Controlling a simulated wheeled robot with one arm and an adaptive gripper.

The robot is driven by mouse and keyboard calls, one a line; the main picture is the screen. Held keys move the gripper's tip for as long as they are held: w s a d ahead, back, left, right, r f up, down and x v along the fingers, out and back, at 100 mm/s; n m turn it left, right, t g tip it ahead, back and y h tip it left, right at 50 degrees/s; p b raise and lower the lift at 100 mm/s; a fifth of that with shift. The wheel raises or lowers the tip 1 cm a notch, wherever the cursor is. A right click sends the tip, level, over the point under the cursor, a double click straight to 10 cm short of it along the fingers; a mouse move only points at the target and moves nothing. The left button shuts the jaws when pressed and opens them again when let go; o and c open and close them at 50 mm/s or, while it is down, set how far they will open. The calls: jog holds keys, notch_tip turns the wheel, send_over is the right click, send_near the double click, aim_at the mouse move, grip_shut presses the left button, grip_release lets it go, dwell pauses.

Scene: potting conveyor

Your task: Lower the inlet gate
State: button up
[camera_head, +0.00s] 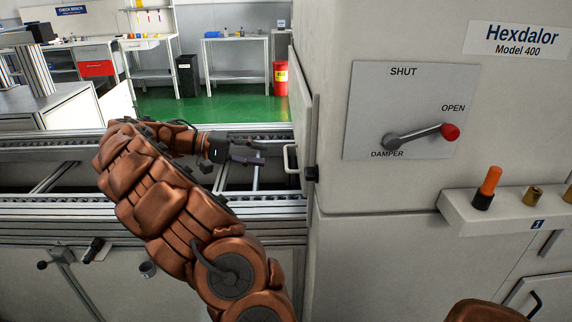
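The inlet gate (302,105) appears to be the pale upright panel on the left side of the Hexdalor machine, seen nearly edge-on above the conveyor. A light handle (287,158) sticks out to the left near its lower end, with a black block (311,173) beside it. My gripper (258,152) is just left of the handle, at about its height, and seems apart from it. Its two dark fingers are spread and point right toward the handle, with nothing seen between them. My arm hides part of the conveyor.
The conveyor (50,205) runs across behind my arm. On the machine front, a red-knobbed lever (450,132) points toward OPEN on the damper plate (375,105). A shelf (480,222) holds an orange-handled item (489,187). Green floor lies beyond.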

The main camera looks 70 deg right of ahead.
aim_at(286, 157)
jog(key=shift+x, duration=4)
jog(key=shift+d+f, duration=0.1)
jog(key=shift+d, duration=0.05)
jog(key=shift+w, duration=0.1)
grip_shut()
